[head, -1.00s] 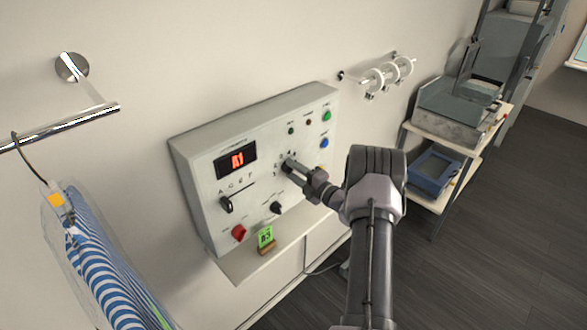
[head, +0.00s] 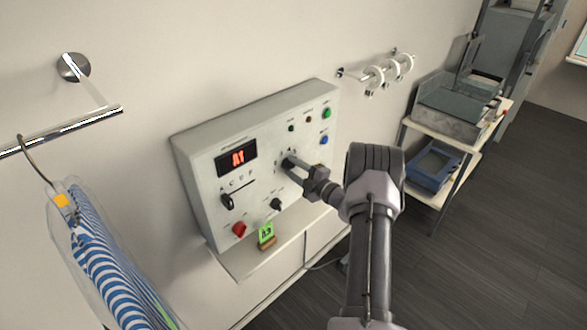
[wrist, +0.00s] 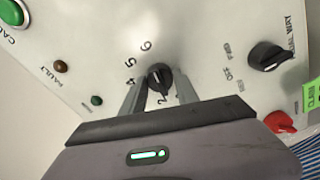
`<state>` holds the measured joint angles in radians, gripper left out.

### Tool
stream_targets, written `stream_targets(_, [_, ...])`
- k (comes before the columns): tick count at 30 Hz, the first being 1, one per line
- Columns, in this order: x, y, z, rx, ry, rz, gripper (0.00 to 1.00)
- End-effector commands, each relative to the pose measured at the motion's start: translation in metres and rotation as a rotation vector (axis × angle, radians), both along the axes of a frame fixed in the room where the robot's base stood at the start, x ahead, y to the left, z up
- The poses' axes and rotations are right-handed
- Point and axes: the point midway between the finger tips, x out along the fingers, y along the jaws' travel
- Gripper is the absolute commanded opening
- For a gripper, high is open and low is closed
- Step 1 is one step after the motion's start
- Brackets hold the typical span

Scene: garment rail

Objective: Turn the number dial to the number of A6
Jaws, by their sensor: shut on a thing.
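The number dial (wrist: 159,76) is a black knob on the light grey control panel (head: 203,194). In the wrist view my gripper (wrist: 158,84) has one finger on each side of the dial and is shut on it. The numerals 4, 5 and 6 show around the dial, and a 2 shows between the fingers; others are hidden. I cannot tell surely which numeral the dial points at. The red display (head: 237,158) reads A1. In the head view my gripper (head: 292,166) covers most of the dial.
A lettered slider (head: 227,202), a black knob (head: 277,205) and a red switch (head: 239,230) sit on the panel. A bagged striped garment (head: 100,262) hangs left. A rack with trays (head: 452,112) stands right.

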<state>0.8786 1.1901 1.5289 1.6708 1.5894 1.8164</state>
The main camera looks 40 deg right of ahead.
Motion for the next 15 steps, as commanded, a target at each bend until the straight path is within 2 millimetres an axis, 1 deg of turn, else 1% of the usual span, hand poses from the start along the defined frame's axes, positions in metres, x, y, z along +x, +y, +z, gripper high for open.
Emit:
stream_targets(5, [-0.0003, 0.0002, -0.0009, 0.002, 0.001, 0.0, 0.0])
stream_targets(6, [-0.0003, 0.0002, -0.0009, 0.002, 0.001, 0.0, 0.44])
stream_targets(8, [-0.0003, 0.0003, -0.0007, 0.001, 0.001, 0.0, 0.56])
stream_targets(9, [-0.0002, 0.0002, -0.0007, 0.001, 0.001, 0.0, 0.58])
stream_targets(15, [-0.0001, 0.0001, -0.0003, 0.0, 0.0, 0.0, 0.58])
